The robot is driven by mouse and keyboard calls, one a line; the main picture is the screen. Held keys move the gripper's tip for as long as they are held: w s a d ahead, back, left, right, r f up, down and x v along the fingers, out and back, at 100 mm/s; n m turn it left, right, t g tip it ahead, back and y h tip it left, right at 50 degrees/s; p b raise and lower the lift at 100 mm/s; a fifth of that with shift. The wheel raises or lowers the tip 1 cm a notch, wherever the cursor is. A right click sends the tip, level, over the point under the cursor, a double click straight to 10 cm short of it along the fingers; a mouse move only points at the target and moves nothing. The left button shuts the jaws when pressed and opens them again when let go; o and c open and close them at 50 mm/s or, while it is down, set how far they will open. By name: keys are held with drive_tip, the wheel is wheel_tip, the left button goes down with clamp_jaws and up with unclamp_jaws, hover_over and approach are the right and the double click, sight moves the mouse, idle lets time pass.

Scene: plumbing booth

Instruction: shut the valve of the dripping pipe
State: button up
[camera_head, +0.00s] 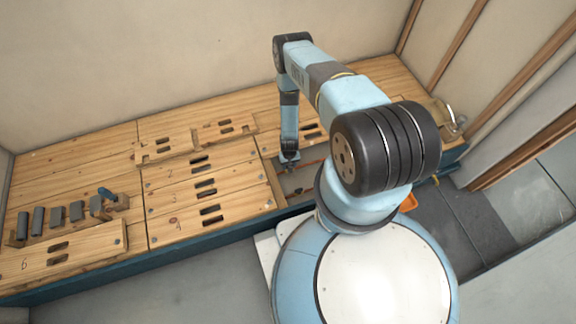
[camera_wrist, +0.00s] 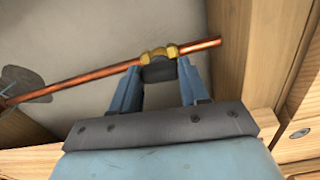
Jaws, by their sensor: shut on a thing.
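A copper pipe (camera_wrist: 75,83) runs across an opening in the wooden deck, with a brass valve body (camera_wrist: 160,53) on it. My gripper (camera_wrist: 158,82) is shut on the dark valve handle (camera_wrist: 159,71), which sits between its two blue fingers just below the brass. In the head view my gripper (camera_head: 289,166) reaches down into the opening, and a short stretch of copper pipe (camera_head: 312,162) shows to its right. The handle is hidden there. A dark grey patch (camera_wrist: 24,82) lies under the pipe at the left of the wrist view. I see no falling drops.
Wooden walls border the opening closely, with a beam (camera_wrist: 240,50) right of the gripper. Slotted, numbered boards (camera_head: 205,187) cover the deck to the left. A metal item (camera_head: 450,120) stands at right.

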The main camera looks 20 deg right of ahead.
drive_tip(key=m, duration=0.4)
drive_tip(key=shift+a, duration=0.1)
drive_tip(key=m, duration=0.4)
drive_tip(key=shift+m, duration=0.4)
drive_tip(key=m, duration=0.4)
drive_tip(key=shift+m, duration=1.9)
drive_tip(key=o, duration=1.1)
drive_tip(key=shift+c, duration=0.2)
